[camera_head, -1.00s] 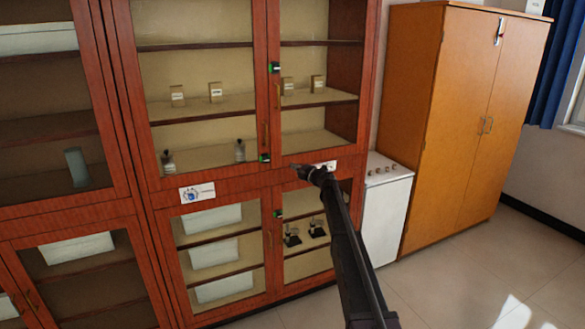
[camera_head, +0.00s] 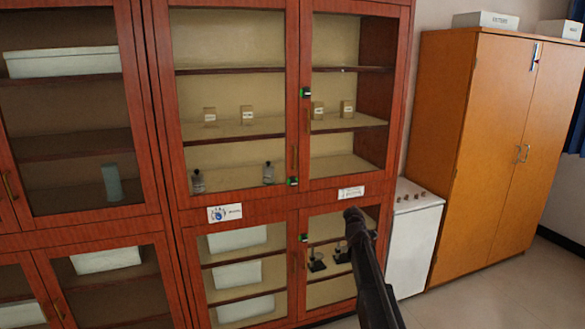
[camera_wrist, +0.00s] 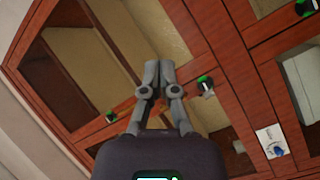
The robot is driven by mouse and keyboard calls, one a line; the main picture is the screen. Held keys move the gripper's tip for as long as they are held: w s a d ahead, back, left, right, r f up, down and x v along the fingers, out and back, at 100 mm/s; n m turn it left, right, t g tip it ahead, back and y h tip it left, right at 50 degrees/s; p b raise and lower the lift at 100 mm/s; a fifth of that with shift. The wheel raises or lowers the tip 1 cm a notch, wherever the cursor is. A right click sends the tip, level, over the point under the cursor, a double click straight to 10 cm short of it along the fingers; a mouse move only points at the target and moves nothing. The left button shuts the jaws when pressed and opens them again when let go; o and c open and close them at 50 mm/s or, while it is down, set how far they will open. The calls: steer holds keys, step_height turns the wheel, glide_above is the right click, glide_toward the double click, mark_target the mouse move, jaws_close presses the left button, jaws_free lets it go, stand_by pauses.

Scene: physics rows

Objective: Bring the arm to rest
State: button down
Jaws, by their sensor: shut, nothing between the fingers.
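My arm (camera_head: 370,270) reaches up from the lower right in the head view, in front of the red wooden cabinet (camera_head: 255,210). In the wrist view my gripper (camera_wrist: 152,72) is shut and empty, its two grey fingertips together. Beyond it lie the cabinet's red frame and glass doors, tilted in that view. In the head view the arm's end shows at the lower right door, below a white label. The fingers themselves are hard to make out there.
A white low unit (camera_head: 413,250) with several small knobs stands right of the cabinet. An orange wardrobe (camera_head: 480,160) stands beyond it, with labelled boxes (camera_head: 486,20) on top. Bottles (camera_head: 268,173) and small boxes sit behind the glass. Floor (camera_head: 500,290) shows clear at the lower right.

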steer(key=s+d+f+m+g+h, duration=0.1)
steer(key=s+f+m+g, duration=0.35)
steer(key=s, duration=0.65)
steer(key=s+d+f+m+g+h, duration=0.1)
steer(key=s+f+m+g, duration=0.4)
steer(key=s, duration=0.6)
steer(key=s+a+f+g+y, duration=0.1)
steer(key=s+a+f+g, duration=0.1)
steer(key=s, duration=0.6)
steer(key=s+a+f+g+y, duration=0.2)
steer(key=s+a+f+g, duration=0.1)
steer(key=s, duration=0.6)
steer(key=s+a+f+g+y, duration=0.1)
steer(key=s+a+f+g, duration=0.1)
steer(key=s, duration=0.6)
steer(key=shift+s+a+f+y, duration=0.2)
steer(key=shift+a+y, duration=0.1)
steer(key=shift+a, duration=0.35)
steer(key=shift+g, duration=0.25)
